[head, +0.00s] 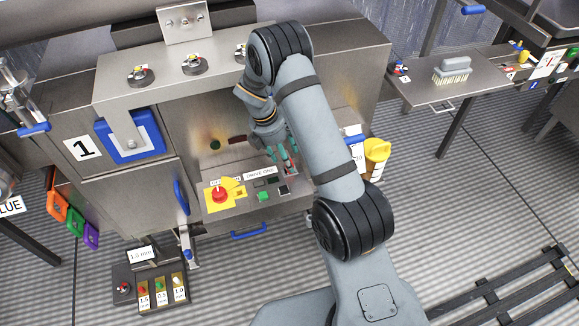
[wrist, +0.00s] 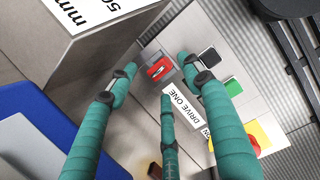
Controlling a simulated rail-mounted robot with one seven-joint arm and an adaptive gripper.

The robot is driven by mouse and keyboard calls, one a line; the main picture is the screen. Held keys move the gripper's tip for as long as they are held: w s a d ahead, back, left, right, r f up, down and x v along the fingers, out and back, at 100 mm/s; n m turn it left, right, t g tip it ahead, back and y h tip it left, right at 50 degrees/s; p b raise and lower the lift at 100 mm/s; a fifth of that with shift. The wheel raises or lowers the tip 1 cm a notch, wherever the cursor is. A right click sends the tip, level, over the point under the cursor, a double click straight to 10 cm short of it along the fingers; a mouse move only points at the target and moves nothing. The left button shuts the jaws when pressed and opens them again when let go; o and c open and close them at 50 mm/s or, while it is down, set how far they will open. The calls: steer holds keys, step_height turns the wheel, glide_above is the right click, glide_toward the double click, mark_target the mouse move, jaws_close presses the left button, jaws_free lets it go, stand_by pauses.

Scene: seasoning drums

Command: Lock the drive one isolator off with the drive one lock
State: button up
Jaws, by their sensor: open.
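My gripper (head: 284,158) is low over the right part of the control panel, beside the DRIVE ONE label (head: 259,173). In the wrist view my gripper (wrist: 158,72) shows its teal fingers spread, open. A small red piece with a pale mark (wrist: 160,69) lies between the fingertips, beyond the end of the DRIVE ONE label (wrist: 181,106). I cannot tell whether it is the isolator or the lock, or whether a finger touches it.
The panel also carries a green button (head: 263,196), a black square (wrist: 209,57) and a red stop button on yellow (head: 220,195). A yellow container (head: 376,155) stands right of the machine. A side table (head: 425,94) holds a brush (head: 453,68) and small coloured items (head: 401,68).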

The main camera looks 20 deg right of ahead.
steer(key=x, duration=0.3)
steer(key=shift+f, duration=0.1)
steer(key=shift+c, duration=1.4)
jaws_close()
